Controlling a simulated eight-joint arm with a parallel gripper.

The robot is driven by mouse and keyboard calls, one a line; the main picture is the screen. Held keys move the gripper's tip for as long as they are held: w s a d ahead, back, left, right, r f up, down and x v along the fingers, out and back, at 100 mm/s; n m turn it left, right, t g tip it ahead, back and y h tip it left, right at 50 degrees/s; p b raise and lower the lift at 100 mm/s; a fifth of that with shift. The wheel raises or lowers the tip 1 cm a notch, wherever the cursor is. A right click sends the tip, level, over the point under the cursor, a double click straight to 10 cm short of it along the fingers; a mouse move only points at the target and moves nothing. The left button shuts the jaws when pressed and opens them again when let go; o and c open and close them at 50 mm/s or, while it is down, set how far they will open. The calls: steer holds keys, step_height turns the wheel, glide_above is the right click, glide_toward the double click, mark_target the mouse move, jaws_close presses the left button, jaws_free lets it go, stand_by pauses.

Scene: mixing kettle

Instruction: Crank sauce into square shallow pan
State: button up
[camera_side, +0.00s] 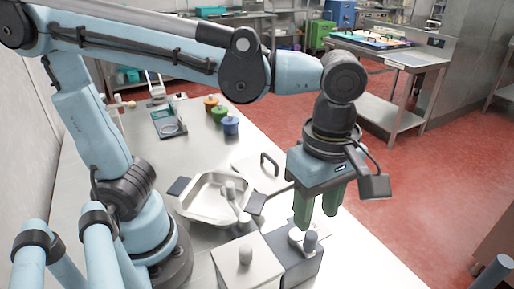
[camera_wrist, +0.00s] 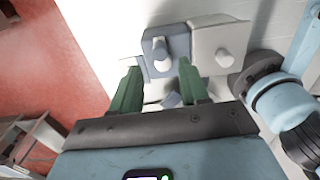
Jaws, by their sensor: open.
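The square shallow pan (camera_side: 206,207) is silver with dark side handles and stands on the worktop in the side view. In front of it are two box-shaped units, a light one (camera_side: 262,272) with a grey knob and a darker grey one (camera_side: 303,268). The darker one has a pale round part and a grey crank knob (camera_side: 311,241) on top. My gripper (camera_side: 316,219) points down over the darker unit, open, with green fingers. In the wrist view, my gripper (camera_wrist: 160,68) has its fingertips on either side of the darker unit's knob (camera_wrist: 160,48); contact cannot be told.
Orange, green and blue-topped jars (camera_side: 230,126) and a green-framed device (camera_side: 168,123) stand farther back. Grey knobbed parts (camera_side: 243,219) show at the pan's near side. The worktop right of the units is clear.

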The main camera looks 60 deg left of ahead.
mark_target(312, 235)
steer(key=shift+f, duration=3.35)
steer(key=shift+f, duration=0.1)
steer(key=shift+c, duration=0.3)
